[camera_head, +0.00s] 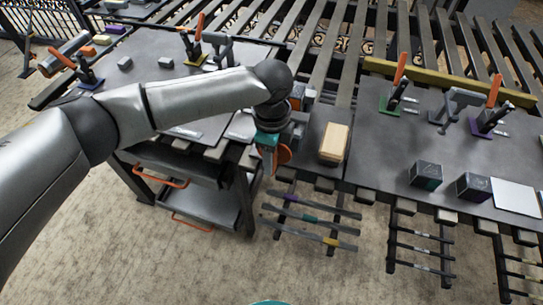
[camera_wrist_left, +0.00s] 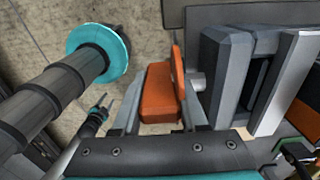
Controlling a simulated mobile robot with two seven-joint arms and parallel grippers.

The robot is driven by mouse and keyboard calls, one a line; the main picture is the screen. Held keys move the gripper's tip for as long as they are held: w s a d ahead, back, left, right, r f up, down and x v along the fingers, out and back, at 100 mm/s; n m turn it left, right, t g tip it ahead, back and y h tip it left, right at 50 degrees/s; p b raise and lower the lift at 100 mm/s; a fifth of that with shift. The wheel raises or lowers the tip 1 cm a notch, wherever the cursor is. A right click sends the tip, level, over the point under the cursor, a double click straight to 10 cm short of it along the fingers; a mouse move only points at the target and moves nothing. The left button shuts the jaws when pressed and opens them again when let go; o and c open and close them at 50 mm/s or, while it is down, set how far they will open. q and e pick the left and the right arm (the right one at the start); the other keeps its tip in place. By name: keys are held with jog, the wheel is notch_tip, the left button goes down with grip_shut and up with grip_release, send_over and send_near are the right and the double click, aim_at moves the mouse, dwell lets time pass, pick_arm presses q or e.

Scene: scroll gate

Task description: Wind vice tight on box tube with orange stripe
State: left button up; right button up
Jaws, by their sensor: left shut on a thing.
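My left gripper (camera_head: 268,150) is at the front edge of the bench, its fingers shut on an orange crank handle (camera_head: 284,154). In the left wrist view the handle (camera_wrist_left: 160,92) sits between the two fingers (camera_wrist_left: 160,105). Beside it, to the right, is the grey vice (camera_wrist_left: 232,62), with thick upright jaw plates. A shaft joins the handle side to the vice. In the head view my forearm and wrist hide most of the vice. I cannot make out the orange stripe on a box tube. My right gripper seems to show small and dark in the left wrist view (camera_wrist_left: 103,104).
A wooden block (camera_head: 334,143) lies on the bench right of my gripper. Below hangs a rack of bars with purple, teal and yellow marks (camera_head: 310,218). Dark cubes (camera_head: 425,175) and orange-handled clamps (camera_head: 398,88) stand farther right.

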pick_arm(q)
grip_shut()
jog(key=shift+d+r+y+p, duration=0.1)
jog(key=shift+r+y+p, duration=0.1)
jog(key=shift+y+p, duration=0.75)
jog(key=shift+t+y+p, duration=0.4)
jog(key=shift+y+p, duration=0.05)
jog(key=shift+p, duration=0.45)
jog(key=shift+f+t+y+p, duration=0.15)
jog(key=shift+t+y+p, duration=0.25)
jog(key=shift+y, duration=0.6)
jog(key=shift+t+y, duration=0.3)
jog(key=shift+y, duration=0.6)
